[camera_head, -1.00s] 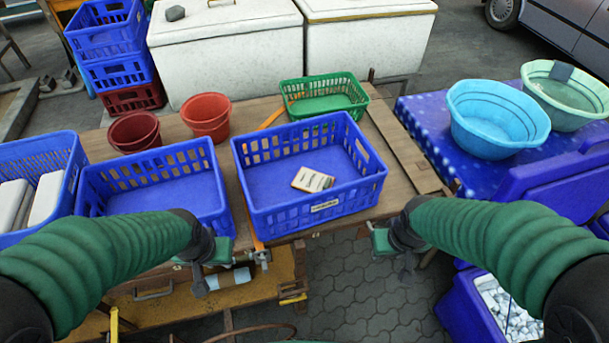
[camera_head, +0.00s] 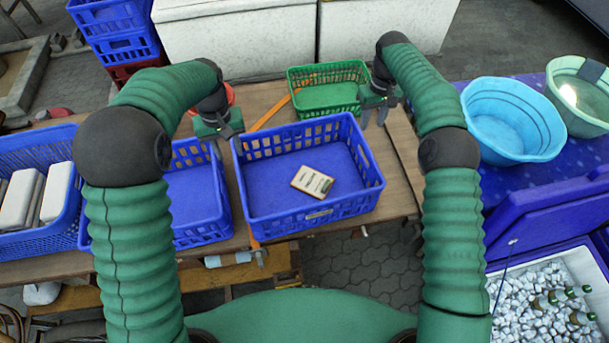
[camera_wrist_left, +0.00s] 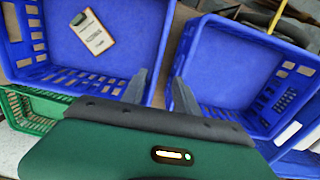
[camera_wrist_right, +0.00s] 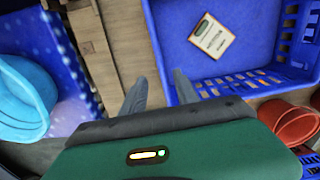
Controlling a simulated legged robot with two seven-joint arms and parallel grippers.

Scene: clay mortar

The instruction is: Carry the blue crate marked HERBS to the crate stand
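The blue crate (camera_head: 309,217) with a small, unreadable label on its near side stands on the wooden table. A pale card (camera_head: 312,181) lies inside it. It also shows in the left wrist view (camera_wrist_left: 118,30) and the right wrist view (camera_wrist_right: 240,30). My left gripper (camera_head: 228,133) is open above the crate's left rim, by the gap to the neighbouring crate; its fingers (camera_wrist_left: 160,88) are apart. My right gripper (camera_head: 375,118) is open at the crate's right rim, fingers (camera_wrist_right: 160,90) apart. I cannot tell whether either touches the rim. I cannot identify the crate stand.
A second blue crate (camera_head: 197,190) stands close on the left, partly behind my left arm. A green basket (camera_head: 325,98) is just behind the labelled crate. Red buckets (camera_wrist_right: 292,122) stand near the back. A blue table with basins (camera_head: 512,122) is at the right.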

